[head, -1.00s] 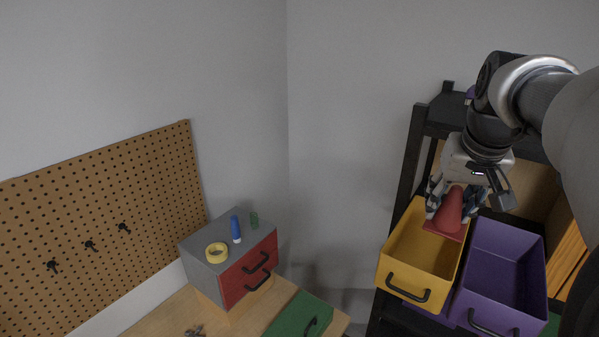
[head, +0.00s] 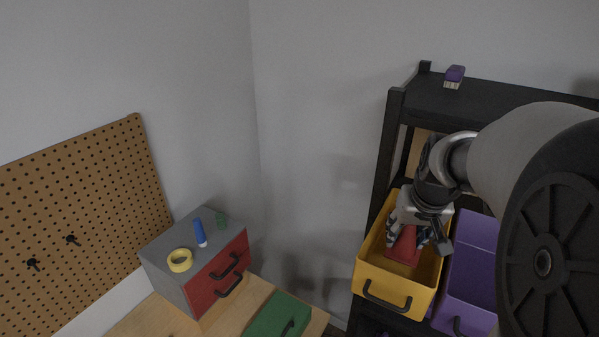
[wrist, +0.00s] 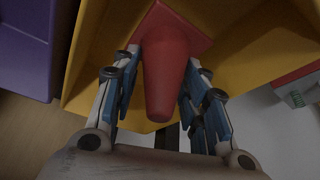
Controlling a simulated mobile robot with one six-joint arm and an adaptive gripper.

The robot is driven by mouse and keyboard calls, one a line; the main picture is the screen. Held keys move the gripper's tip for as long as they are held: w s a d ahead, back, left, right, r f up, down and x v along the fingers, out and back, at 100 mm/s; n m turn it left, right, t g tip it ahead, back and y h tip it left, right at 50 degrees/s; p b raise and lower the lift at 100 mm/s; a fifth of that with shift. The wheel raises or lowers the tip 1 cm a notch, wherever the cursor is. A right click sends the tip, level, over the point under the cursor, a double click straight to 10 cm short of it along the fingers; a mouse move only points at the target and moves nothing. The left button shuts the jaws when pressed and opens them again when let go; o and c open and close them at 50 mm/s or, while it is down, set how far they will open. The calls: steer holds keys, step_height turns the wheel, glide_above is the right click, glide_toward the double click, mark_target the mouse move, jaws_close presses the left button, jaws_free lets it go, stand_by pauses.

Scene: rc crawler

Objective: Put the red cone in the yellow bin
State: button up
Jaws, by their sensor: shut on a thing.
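The red cone (head: 404,245) is inside the opening of the yellow bin (head: 392,287) in the head view, with its square base lower than its tip. My gripper (head: 408,236) reaches down into the bin and is shut on the cone. In the wrist view the cone (wrist: 165,62) sits between the two fingers of my gripper (wrist: 165,85), its wide base away from the palm. The yellow bin's wall (wrist: 255,38) spreads behind it. I cannot tell whether the base touches the bin's floor.
A purple bin (head: 470,265) stands right of the yellow one on the black shelf rack (head: 395,130). A purple brush (head: 454,76) lies on the top shelf. At left are a grey and red drawer unit (head: 215,275), yellow tape (head: 180,260) and a pegboard (head: 80,200).

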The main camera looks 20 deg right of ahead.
mark_target(410, 237)
steer(key=shift+f, duration=2.7)
steer(key=shift+f+b, duration=0.15)
steer(key=shift+b, duration=0.15)
steer(key=o, duration=0.9)
steer(key=shift+o, duration=0.2)
steer(key=shift+r+p, duration=0.45)
steer(key=shift+r, duration=0.05)
steer(key=p+v, duration=0.7)
steer(key=v, duration=0.4)
steer(key=shift+s+a+r, duration=0.1)
steer(key=shift+s, duration=0.1)
steer(key=shift+w, duration=0.1)
